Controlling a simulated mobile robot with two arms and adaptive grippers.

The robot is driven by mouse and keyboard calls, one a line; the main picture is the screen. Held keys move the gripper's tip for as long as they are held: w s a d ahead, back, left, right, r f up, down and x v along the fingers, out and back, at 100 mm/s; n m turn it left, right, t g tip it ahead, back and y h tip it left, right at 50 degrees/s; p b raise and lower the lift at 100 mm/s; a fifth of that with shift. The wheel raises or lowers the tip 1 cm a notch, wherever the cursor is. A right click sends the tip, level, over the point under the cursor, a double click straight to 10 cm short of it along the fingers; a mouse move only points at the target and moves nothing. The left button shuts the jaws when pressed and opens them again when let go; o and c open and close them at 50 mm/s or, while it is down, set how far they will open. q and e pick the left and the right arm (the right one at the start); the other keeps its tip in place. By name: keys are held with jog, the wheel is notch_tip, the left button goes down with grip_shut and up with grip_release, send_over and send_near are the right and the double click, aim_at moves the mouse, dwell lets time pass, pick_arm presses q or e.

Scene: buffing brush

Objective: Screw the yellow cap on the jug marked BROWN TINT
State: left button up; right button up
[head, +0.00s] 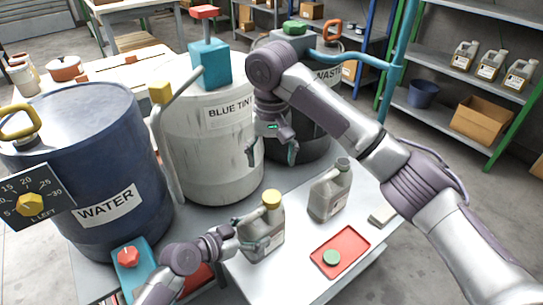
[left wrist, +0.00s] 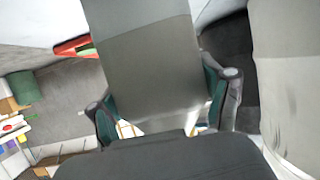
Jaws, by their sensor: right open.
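A grey jug (head: 262,238) with a label too small to read stands upright on the white table. The yellow cap (head: 271,198) sits on top of its neck; I cannot tell how tight it is. My left gripper (head: 232,240) is at the jug's left side. In the left wrist view, the fingers of the left gripper (left wrist: 165,115) lie on both sides of the grey jug body (left wrist: 150,65), seemingly against it. My right gripper (head: 275,148) is open and empty, above and behind the jug, in front of the drums.
A second grey jug (head: 330,190) stands to the right. A red tray (head: 352,243) holds a green cap (head: 331,257). A blue WATER drum (head: 75,150), a white BLUE TINT drum (head: 222,165) and a dark waste drum (head: 318,140) stand behind. A small pale block (head: 383,215) lies at the right.

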pick_arm(q)
jog(key=o, duration=0.3)
jog(key=v, duration=1.2)
jog(key=shift+s+d+f, duration=0.1)
